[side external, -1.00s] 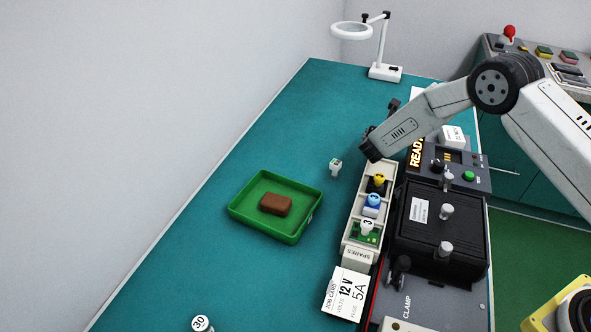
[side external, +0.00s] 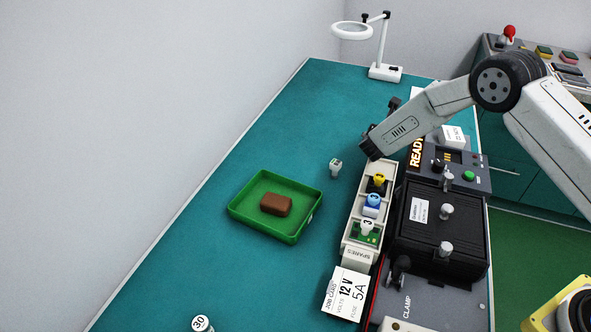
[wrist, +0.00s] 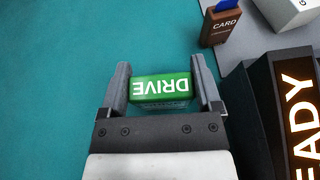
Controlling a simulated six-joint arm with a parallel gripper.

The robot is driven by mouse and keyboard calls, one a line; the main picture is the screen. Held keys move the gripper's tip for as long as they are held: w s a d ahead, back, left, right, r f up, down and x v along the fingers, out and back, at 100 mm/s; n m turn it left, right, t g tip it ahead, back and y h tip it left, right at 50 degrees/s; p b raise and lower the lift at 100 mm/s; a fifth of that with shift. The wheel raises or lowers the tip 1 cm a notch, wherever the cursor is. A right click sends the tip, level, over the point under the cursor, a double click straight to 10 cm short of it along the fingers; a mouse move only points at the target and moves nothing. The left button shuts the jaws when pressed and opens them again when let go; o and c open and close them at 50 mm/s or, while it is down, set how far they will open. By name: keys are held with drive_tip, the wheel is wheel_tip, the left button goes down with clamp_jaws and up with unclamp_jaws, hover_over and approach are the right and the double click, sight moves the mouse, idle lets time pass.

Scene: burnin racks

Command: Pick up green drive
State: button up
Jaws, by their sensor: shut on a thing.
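The green drive (wrist: 160,88), with white "DRIVE" lettering that reads upside down, is between the two fingers of my gripper (wrist: 162,85) in the wrist view. My gripper is shut on it, one finger at each end. In the side external view my gripper (side external: 370,148) is at the far end of the spares rack (side external: 357,256). The drive cannot be made out there.
The rack holds yellow, blue and white-topped parts. A green tray (side external: 240,213) with a brown block (side external: 276,204) lies to the left. A small white part (side external: 336,167) stands between. The black clamp unit (side external: 427,240) and READY display (side external: 415,153) are close on the right.

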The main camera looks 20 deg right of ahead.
drive_tip(key=shift+r, duration=0.7)
drive_tip(key=s+a+r, duration=0.1)
drive_tip(key=s+r, duration=1)
drive_tip(key=s, duration=0.3)
drive_tip(key=shift+a, duration=0.15)
